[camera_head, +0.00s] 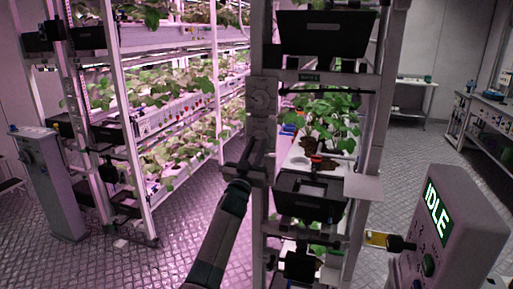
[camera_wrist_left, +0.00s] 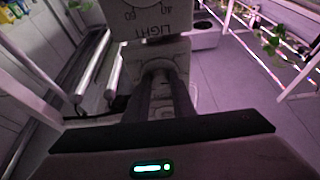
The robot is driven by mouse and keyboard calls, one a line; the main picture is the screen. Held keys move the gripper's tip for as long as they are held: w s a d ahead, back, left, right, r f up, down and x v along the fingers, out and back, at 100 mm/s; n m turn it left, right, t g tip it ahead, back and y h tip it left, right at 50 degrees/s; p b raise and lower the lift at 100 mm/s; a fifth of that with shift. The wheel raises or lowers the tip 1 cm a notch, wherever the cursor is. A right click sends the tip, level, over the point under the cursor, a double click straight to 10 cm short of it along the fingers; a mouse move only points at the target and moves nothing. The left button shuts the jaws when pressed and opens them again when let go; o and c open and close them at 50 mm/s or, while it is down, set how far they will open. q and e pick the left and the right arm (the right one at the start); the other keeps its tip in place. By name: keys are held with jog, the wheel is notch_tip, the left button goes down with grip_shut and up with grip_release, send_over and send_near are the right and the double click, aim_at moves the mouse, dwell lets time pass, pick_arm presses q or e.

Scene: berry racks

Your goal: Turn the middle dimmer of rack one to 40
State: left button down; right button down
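The near rack's post (camera_head: 262,215) stands mid-picture in the head view, with pale dimmer panels on it. The upper dimmer panel (camera_head: 262,96) shows a round dial. My left gripper (camera_head: 257,168) is at the post just below that panel. In the left wrist view, a panel (camera_wrist_left: 148,20) bears LIGHT and the numbers 60 and 40 upside down. Below it, the fingers of my left gripper (camera_wrist_left: 160,82) reach to a round knob (camera_wrist_left: 157,68) on a pale block. The fingers stand apart; whether they press the knob is unclear. The knob's setting is hidden. My right gripper is out of view.
Plants and black boxes (camera_head: 308,197) fill the near rack. A second plant rack (camera_head: 133,150) stands at left beside a grey pedestal (camera_head: 50,185). A console (camera_head: 450,230) reading IDLE stands at front right. Floor between the racks is clear.

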pick_arm(q)
jog(key=c, duration=2.5)
grip_release()
jog(key=shift+a+m+h, duration=0.1)
jog(key=shift+m+h, duration=0.2)
jog(key=shift+m, duration=0.4)
jog(key=shift+c, duration=0.2)
jog(key=shift+w+a+m+g+h, duration=0.1)
jog(key=shift+m+g+h, duration=0.25)
jog(key=shift+m, duration=0.55)
jog(key=m+h, duration=0.1)
jog(key=m, duration=0.1)
jog(key=m+g+h+p, duration=0.1)
jog(key=m, duration=0.1)
jog(key=shift+a+r+m+g, duration=0.15)
jog(key=shift+m+g, duration=0.1)
jog(key=shift+m, duration=0.15)
jog(key=m+g+h+p, duration=0.1)
jog(key=m, duration=0.1)
jog(key=m+g+p, duration=0.1)
jog(key=m, duration=0.2)
jog(key=shift+w+a+r+h, duration=0.1)
jog(key=shift+a+h, duration=0.05)
jog(key=shift+h, duration=0.2)
jog(key=shift+m+g+p, duration=0.3)
jog(key=shift+m+p, duration=0.25)
jog(key=shift+m, duration=0.35)
jog(key=o, duration=1.1)
jog(key=shift+c, duration=0.2)
